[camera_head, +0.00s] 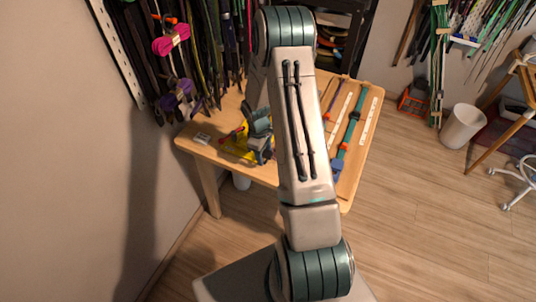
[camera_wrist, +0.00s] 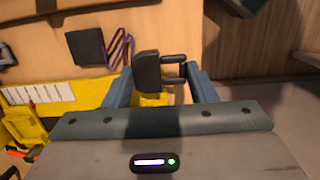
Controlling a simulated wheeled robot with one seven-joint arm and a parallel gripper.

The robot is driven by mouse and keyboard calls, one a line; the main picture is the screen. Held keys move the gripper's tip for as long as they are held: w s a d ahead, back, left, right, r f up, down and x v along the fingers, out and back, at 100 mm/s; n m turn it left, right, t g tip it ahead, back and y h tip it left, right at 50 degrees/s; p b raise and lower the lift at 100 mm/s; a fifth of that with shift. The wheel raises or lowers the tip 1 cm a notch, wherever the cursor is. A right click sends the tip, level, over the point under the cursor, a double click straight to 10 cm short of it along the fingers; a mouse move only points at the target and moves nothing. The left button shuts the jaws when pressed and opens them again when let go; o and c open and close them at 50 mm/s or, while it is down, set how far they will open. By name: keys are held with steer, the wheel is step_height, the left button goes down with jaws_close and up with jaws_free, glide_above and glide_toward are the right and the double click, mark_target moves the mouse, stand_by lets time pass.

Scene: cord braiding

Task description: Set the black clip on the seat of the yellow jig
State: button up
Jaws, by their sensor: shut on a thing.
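In the wrist view the black clip (camera_wrist: 148,74) sits between the two blue fingers of my gripper (camera_wrist: 158,72), with its dark prongs pointing right. My gripper is shut on it. The yellow jig (camera_wrist: 22,124) shows at the left, and a yellow part (camera_wrist: 152,99) also shows just below the clip. I cannot tell whether the clip touches it. In the head view my gripper (camera_head: 262,148) is low over the table beside the yellow jig (camera_head: 234,150), which my arm and gripper partly hide. The clip cannot be made out there.
The wooden table (camera_head: 193,148) carries a board (camera_head: 369,95) with cords and strips at the right. A dark square (camera_wrist: 85,47) and a purple cord (camera_wrist: 121,48) lie beyond the clip. Cords hang on the wall behind.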

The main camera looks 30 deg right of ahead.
steer(key=shift+w+a+b, duration=0.45)
steer(key=shift+w+a, duration=0.7)
steer(key=shift+w, duration=0.3)
steer(key=shift+w+a+b, duration=0.45)
steer(key=shift+w+a, duration=0.7)
steer(key=shift+w, duration=0.3)
steer(key=shift+w+a+b, duration=0.45)
steer(key=shift+w+a, duration=0.7)
steer(key=shift+w, duration=0.3)
steer(key=shift+w+d+b, duration=0.35)
steer(key=shift+w+d, duration=0.65)
steer(key=shift+d, duration=0.3)
steer(key=shift+w+d+b, duration=0.35)
steer(key=shift+w+d, duration=0.65)
steer(key=shift+d, duration=0.3)
steer(key=shift+b, duration=0.4)
steer(key=shift+f, duration=0.15)
steer(key=shift+f+b, duration=0.55)
steer(key=shift+f+b, duration=0.3)
steer(key=shift+b, duration=0.2)
steer(key=o, duration=1)
steer(key=shift+o, duration=0.2)
